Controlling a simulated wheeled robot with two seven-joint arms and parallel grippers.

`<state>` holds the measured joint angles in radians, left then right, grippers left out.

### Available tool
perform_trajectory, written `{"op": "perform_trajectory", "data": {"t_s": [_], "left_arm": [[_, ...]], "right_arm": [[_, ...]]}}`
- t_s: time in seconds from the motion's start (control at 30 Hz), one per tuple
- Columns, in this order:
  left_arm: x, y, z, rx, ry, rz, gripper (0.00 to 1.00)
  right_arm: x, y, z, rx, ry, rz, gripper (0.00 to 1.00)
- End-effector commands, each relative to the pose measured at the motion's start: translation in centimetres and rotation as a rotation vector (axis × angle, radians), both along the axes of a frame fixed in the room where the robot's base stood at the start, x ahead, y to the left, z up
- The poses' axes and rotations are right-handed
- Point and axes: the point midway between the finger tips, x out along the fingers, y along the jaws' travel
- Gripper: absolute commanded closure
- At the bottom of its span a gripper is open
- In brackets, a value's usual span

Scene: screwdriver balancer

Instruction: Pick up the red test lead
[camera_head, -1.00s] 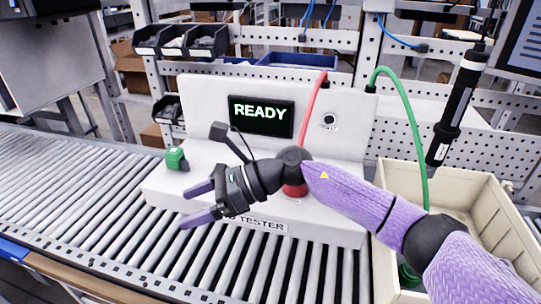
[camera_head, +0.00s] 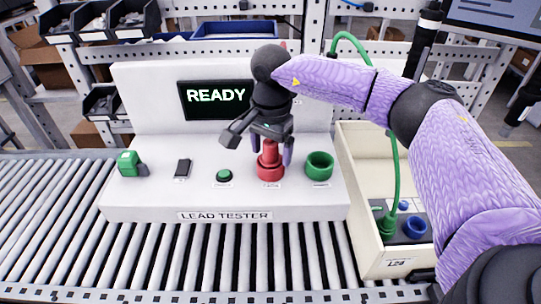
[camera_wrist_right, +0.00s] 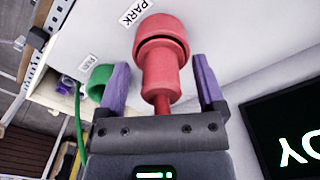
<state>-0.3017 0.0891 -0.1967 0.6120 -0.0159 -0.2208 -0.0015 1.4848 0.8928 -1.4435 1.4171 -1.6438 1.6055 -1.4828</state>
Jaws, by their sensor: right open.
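The red test lead (camera_head: 269,152) stands upright in its red park socket (camera_head: 270,173) on the front deck of the white lead tester (camera_head: 140,205). My right gripper (camera_head: 273,155) points down over it, its purple fingers on either side of the lead's plug. In the right wrist view the red plug (camera_wrist_right: 162,75) lies between the open fingers of the gripper (camera_wrist_right: 160,88), with gaps on both sides. The red cable above the plug is mostly hidden by my gripper. My left gripper is not in view.
A green ring socket (camera_head: 319,166), a green button (camera_head: 224,175), a black switch (camera_head: 182,168) and a green block (camera_head: 130,163) share the deck. The screen (camera_head: 215,97) reads READY. A green cable (camera_head: 396,170) runs into a cream bin (camera_head: 370,255) at right. Rollers lie in front.

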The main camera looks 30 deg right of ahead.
Motion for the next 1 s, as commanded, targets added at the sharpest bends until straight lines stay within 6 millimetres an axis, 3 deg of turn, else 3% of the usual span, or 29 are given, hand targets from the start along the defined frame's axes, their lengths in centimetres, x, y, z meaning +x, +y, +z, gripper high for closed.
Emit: {"op": "perform_trajectory", "data": {"t_s": [0.13,0.53,0.83,1.0], "left_arm": [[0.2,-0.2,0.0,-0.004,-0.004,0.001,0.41],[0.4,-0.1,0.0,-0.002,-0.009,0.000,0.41],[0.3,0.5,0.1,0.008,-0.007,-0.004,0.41],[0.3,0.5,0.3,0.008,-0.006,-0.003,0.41]], "right_arm": [[0.0,0.0,0.0,0.000,-0.001,0.000,0.13],[0.0,0.0,0.1,0.001,0.000,0.000,0.97],[0.0,0.0,0.2,0.001,0.000,0.000,1.00],[0.1,0.1,3.8,0.002,-0.007,0.000,1.00]]}}
